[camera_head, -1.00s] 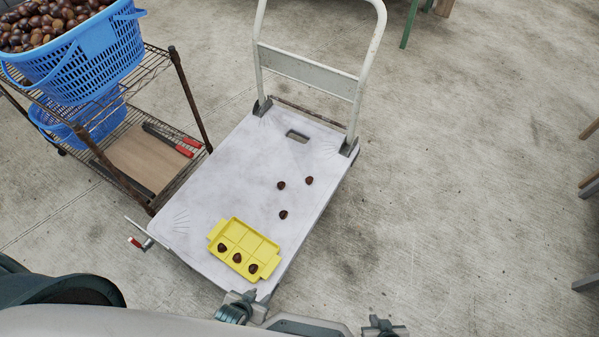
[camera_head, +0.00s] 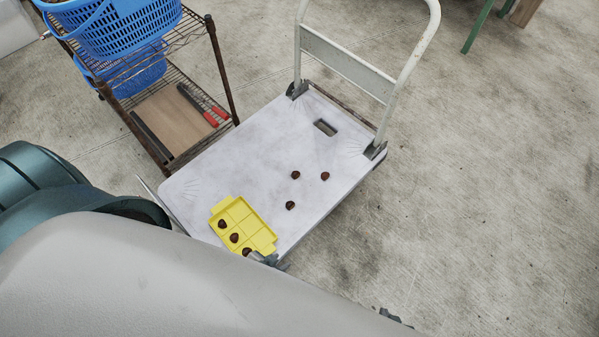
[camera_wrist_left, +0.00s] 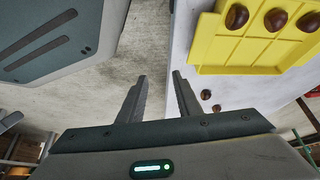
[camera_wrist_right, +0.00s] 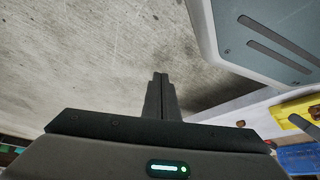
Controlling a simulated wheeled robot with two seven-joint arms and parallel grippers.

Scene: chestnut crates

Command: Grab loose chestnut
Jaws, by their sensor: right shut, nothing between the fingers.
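Three loose brown chestnuts lie on the white platform: one at the back left (camera_head: 295,175), one at the back right (camera_head: 325,176) and one nearer (camera_head: 290,206). A yellow compartment tray (camera_head: 251,225) lies near the platform's front edge with three chestnuts along its near-left row. My left gripper (camera_head: 268,259) is at the tray's near corner, partly hidden by my own body. In the left wrist view it is open and empty (camera_wrist_left: 160,75), with the tray ahead to the right. My right gripper (camera_head: 390,315) is off the platform at right. In the right wrist view it is shut and empty (camera_wrist_right: 160,75).
The platform (camera_head: 235,160) belongs to a trolley with an upright white handle (camera_head: 345,55) at the back. A wire rack (camera_head: 222,75) with blue baskets (camera_head: 120,30) and red-handled tools (camera_head: 212,115) stands at left.

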